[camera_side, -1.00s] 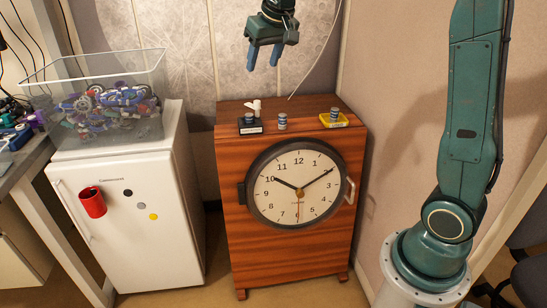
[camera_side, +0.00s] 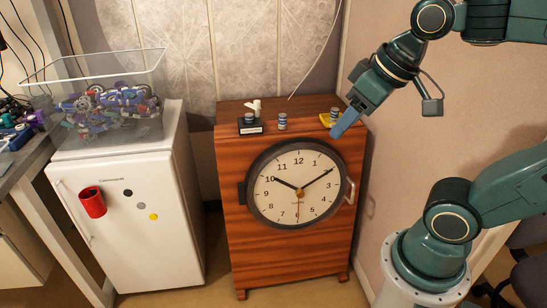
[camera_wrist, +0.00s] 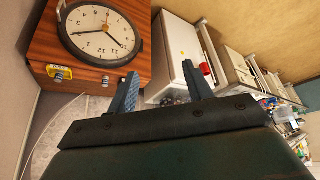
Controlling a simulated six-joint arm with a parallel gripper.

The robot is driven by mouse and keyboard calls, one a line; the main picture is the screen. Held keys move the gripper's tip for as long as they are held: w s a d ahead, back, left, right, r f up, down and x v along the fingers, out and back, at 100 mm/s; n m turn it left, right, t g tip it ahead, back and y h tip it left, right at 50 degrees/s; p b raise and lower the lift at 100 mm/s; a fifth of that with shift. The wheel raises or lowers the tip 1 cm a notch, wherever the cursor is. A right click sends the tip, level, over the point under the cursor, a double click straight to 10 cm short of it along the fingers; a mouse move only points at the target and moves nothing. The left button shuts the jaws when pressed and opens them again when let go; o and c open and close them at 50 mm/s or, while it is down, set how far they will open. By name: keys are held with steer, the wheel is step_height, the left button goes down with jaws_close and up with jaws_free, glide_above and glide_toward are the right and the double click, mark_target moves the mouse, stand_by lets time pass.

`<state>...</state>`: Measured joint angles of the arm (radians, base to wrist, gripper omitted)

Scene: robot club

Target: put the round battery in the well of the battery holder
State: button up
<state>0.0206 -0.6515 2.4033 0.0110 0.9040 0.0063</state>
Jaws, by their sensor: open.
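On top of the wooden cabinet stand three small items in a row. A small blue-grey cylinder (camera_side: 282,121), which looks like the round battery, stands upright by itself in the middle. A black block with a pale label (camera_side: 251,128) is at left with a dark round piece on it. A yellow-edged block (camera_side: 325,121) is at right with another round piece on it. I cannot tell which block is the battery holder. My gripper (camera_side: 338,131) is open and empty, tilted down in front of the yellow block and partly overlapping it. In the wrist view its fingers (camera_wrist: 160,76) are apart.
The wooden cabinet (camera_side: 229,170) has a big clock (camera_side: 297,185) on its front. A small white object (camera_side: 254,106) stands behind the black block. A white fridge (camera_side: 130,215) with a clear bin (camera_side: 90,75) of parts is at left. The wall is close at right.

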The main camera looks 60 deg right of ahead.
steer(key=shift+s+a+f, duration=0.15)
steer(key=shift+s+f, duration=0.35)
steer(key=shift+s, duration=0.25)
steer(key=shift+s+a+f, duration=0.15)
steer(key=shift+s+f, duration=0.35)
steer(key=shift+s, duration=0.2)
steer(key=shift+c, duration=0.8)
